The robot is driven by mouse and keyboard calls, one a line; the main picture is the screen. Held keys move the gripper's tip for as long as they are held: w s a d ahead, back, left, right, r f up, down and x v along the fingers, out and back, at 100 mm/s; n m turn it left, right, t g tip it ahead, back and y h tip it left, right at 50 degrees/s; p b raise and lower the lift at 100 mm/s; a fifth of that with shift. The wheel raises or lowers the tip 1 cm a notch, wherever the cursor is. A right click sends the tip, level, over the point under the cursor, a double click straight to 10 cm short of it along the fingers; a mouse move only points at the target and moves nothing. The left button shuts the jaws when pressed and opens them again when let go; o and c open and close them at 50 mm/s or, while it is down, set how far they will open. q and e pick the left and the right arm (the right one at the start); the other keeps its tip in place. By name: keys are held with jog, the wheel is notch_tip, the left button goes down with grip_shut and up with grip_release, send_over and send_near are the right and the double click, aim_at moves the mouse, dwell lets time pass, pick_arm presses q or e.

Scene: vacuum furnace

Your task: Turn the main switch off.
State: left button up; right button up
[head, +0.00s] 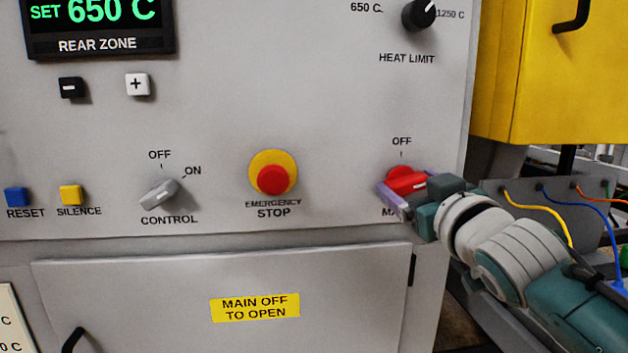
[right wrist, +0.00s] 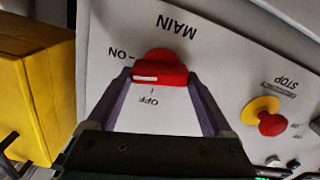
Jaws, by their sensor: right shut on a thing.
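The main switch (head: 402,174) is a red rotary knob at the lower right of the grey panel, with "OFF" printed above it. My right gripper (head: 405,188) is at the switch and covers much of it and most of the "MAIN" label. In the right wrist view the red switch (right wrist: 160,73) shows upside down, with its bar lying across between the two purple fingers of my right gripper (right wrist: 159,82), shut on the bar's ends. The white mark on the bar is toward the "ON" side, not toward "OFF". My left gripper is out of view.
An emergency stop button (head: 272,180) on a yellow collar is left of the switch, then the grey control knob (head: 159,194). A yellow box (head: 550,80) juts out at the right. A lower door (head: 150,290) bears a "MAIN OFF TO OPEN" sign (head: 255,307).

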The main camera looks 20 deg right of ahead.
jog(key=n, duration=0.3)
jog(key=shift+a+n, duration=0.1)
jog(key=shift+n, duration=0.2)
jog(key=n, duration=0.3)
jog(key=shift+f+n, duration=0.1)
jog(key=shift+n, duration=0.2)
jog(key=n, duration=0.3)
jog(key=shift+a+n, duration=0.1)
jog(key=shift+n, duration=0.3)
jog(key=shift+f+n, duration=0.1)
jog(key=shift+n, duration=1.9)
jog(key=o, duration=1.1)
jog(key=shift+o, duration=0.2)
jog(key=v, duration=1)
